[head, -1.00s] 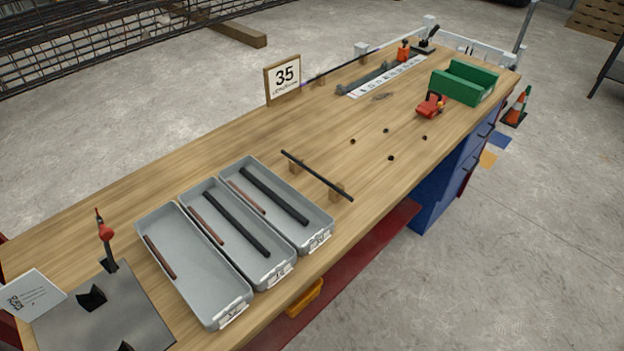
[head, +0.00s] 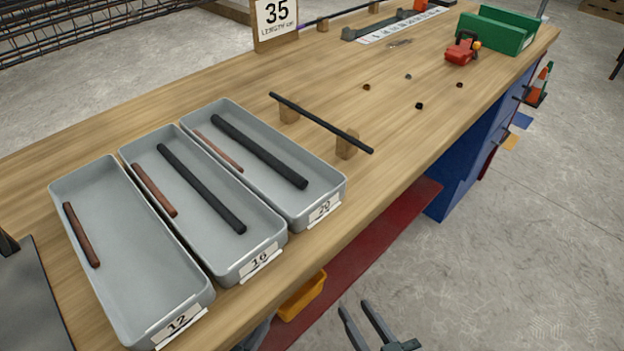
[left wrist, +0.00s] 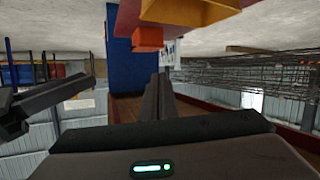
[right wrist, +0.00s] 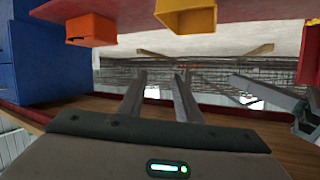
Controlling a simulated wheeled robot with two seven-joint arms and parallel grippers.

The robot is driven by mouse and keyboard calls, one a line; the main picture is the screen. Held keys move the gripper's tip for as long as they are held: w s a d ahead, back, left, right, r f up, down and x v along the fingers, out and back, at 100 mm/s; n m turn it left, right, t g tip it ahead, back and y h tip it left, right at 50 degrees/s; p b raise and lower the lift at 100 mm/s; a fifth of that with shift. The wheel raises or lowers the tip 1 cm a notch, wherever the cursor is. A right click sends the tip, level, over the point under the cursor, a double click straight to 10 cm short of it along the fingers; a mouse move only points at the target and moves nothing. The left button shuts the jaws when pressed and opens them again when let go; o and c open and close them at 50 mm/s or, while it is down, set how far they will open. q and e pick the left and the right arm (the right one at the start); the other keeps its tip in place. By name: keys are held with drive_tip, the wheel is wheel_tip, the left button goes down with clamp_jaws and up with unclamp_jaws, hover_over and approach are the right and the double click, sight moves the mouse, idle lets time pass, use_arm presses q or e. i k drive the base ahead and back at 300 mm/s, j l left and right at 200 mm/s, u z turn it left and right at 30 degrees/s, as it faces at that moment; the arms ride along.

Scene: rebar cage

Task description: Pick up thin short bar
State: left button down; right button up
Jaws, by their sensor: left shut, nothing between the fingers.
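Three short brown bars lie in the grey trays: one in the tray marked 12 (head: 80,234), one in the tray marked 16 (head: 154,190), and a slimmer-looking one in the third tray (head: 219,151). Longer, thicker black bars lie in the 16 tray and the third tray. A thin dark bar (head: 320,122) rests across two wooden blocks. My right gripper (head: 356,304) is open and empty, low beyond the bench's front edge. My left gripper (left wrist: 160,76) is shut and empty in the left wrist view, away from the bars.
A red tool (head: 462,50) and green box (head: 497,30) stand at the far right. Several small dark pieces lie on the bench between. A sign reading 35 (head: 276,20) stands at the back. A yellow bin (head: 302,296) sits below the front edge, above a red shelf (head: 365,250).

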sight(361, 146)
drive_tip(key=k, duration=1.25)
drive_tip(key=u, duration=1.9)
drive_tip(key=i+l, duration=0.1)
drive_tip(key=l, duration=0.85)
drive_tip(key=i+l+u, duration=0.1)
drive_tip(key=l, duration=0.35)
drive_tip(key=i, duration=0.05)
